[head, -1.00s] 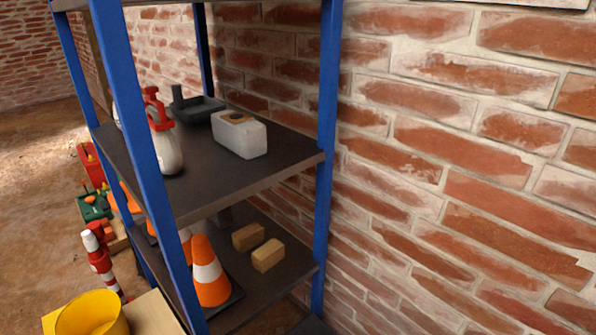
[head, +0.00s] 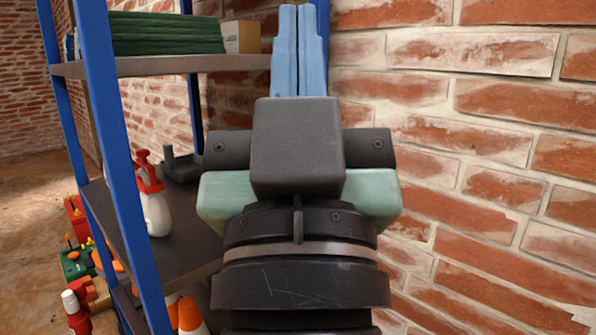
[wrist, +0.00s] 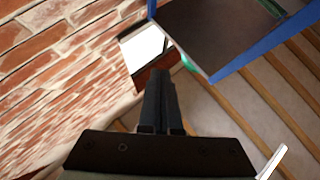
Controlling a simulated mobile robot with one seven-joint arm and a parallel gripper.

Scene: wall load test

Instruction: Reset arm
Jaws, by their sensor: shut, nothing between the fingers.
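My gripper (head: 299,48) rises up the middle of the head view with its blue fingers side by side and pointing up. The fingers are shut with nothing between them. It stands in front of the shelf unit's right side and hides much of its shelves. In the wrist view my gripper (wrist: 160,85) also shows with its dark fingers together, pointing toward a dark panel with a blue edge. No object touches the fingers in either view.
A blue-post shelf unit (head: 110,150) stands at left, holding green stacked items (head: 165,35), a box (head: 243,37) and a white-and-red spray bottle (head: 153,200). An orange cone (head: 190,315) is lower down. A brick wall (head: 480,180) fills the right.

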